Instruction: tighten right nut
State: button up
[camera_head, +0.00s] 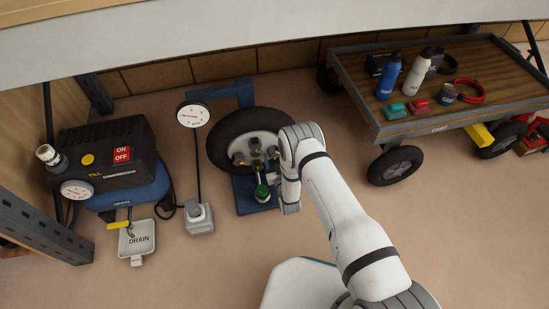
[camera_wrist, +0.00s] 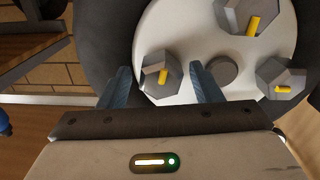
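The wheel (camera_head: 222,142) stands upright at a blue stand (camera_head: 245,205), with several dark nuts on its pale hub. In the wrist view the hub face (camera_wrist: 150,25) carries grey hex nuts with yellow marks. One nut (camera_wrist: 151,82) sits between my gripper's (camera_wrist: 162,85) two fingers, on the side toward the cart. The fingers are open, one each side, with a narrow gap visible to the nut. Two other nuts (camera_wrist: 233,15) and (camera_wrist: 270,77) stand apart from the fingers. In the head view my arm hides part of the wheel's right side and the fingers are not clear.
A compressor (camera_head: 105,150) and DRAIN tray (camera_head: 137,240) stand at left, with a gauge (camera_head: 193,115) on a stand beside the wheel. A cart (camera_head: 440,128) with bottles is at right. Floor in front is clear.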

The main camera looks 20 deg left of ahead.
jog(key=c, duration=0.8)
jog(key=shift+c, duration=0.2)
jog(key=shift+m, duration=0.4)
jog(key=m, duration=0.3)
jog(key=shift+m, duration=0.4)
jog(key=m, duration=0.3)
jog(key=shift+s+a+m+b, duration=0.1)
jog(key=shift+m+b, duration=0.2)
jog(key=m, duration=0.4)
jog(key=shift+r, duration=0.1)
jog(key=shift+m, duration=2)
